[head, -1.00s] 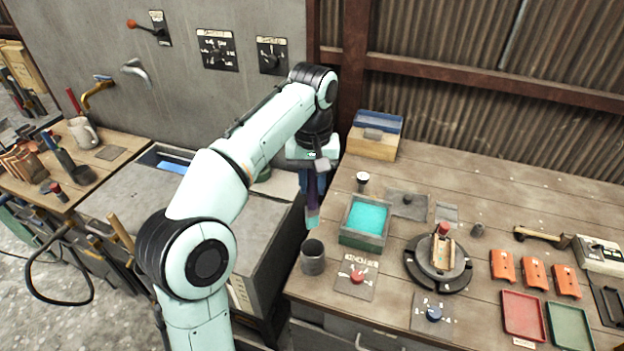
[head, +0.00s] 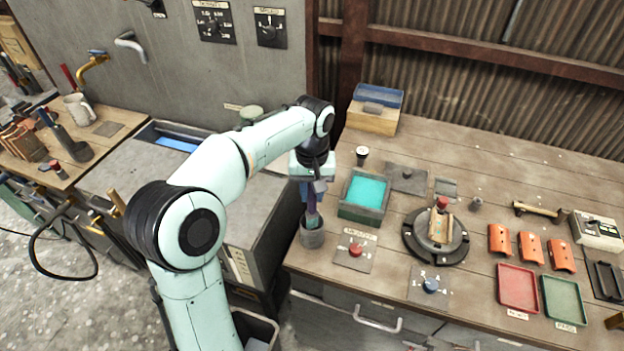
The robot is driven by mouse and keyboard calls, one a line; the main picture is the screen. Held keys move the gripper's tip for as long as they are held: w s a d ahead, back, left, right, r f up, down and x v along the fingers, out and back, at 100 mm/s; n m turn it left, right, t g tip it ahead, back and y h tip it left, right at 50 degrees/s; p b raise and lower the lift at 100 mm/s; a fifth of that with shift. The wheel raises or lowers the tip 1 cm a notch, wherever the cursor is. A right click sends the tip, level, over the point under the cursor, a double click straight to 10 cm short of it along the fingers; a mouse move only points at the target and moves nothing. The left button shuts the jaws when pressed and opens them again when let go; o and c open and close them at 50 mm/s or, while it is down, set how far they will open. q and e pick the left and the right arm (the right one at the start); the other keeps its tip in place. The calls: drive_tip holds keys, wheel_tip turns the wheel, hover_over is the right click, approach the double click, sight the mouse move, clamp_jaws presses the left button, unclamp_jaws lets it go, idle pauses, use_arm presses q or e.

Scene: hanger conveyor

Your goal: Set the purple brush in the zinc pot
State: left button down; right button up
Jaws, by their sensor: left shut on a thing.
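The zinc pot (head: 312,238) is a small grey cylinder near the left front edge of the wooden workbench. My left gripper (head: 313,190) points down above it and is shut on the purple brush (head: 312,208). The brush is upright, and its lower end is at the pot's mouth, seemingly inside the rim. The gripper hides the top of the handle. I cannot tell whether the brush touches the pot's bottom. My right gripper is not in view.
A green-walled tray of turquoise liquid (head: 362,194) stands just right of the pot. A red-button plate (head: 355,250) and a round black turntable (head: 436,236) lie further right. A wooden box with a blue top (head: 376,108) stands behind.

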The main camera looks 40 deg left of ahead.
sight(312, 204)
use_arm(q)
wheel_tip(312, 204, down, 3)
drive_tip(key=shift+f+b, duration=0.2)
drive_tip(key=shift+b, duration=0.1)
drive_tip(key=shift+f, duration=0.4)
drive_tip(key=shift+s+f+b, duration=0.15)
drive_tip(key=shift+f+b, duration=0.15)
drive_tip(key=shift+b, duration=0.1)
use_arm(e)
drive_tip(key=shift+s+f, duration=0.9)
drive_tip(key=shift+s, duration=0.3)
use_arm(q)
drive_tip(key=shift+w, duration=0.25)
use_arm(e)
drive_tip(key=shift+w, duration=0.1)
use_arm(q)
drive_tip(key=c, duration=0.8)
unclamp_jaws()
drive_tip(key=shift+s, duration=0.1)
drive_tip(key=shift+c, duration=0.2)
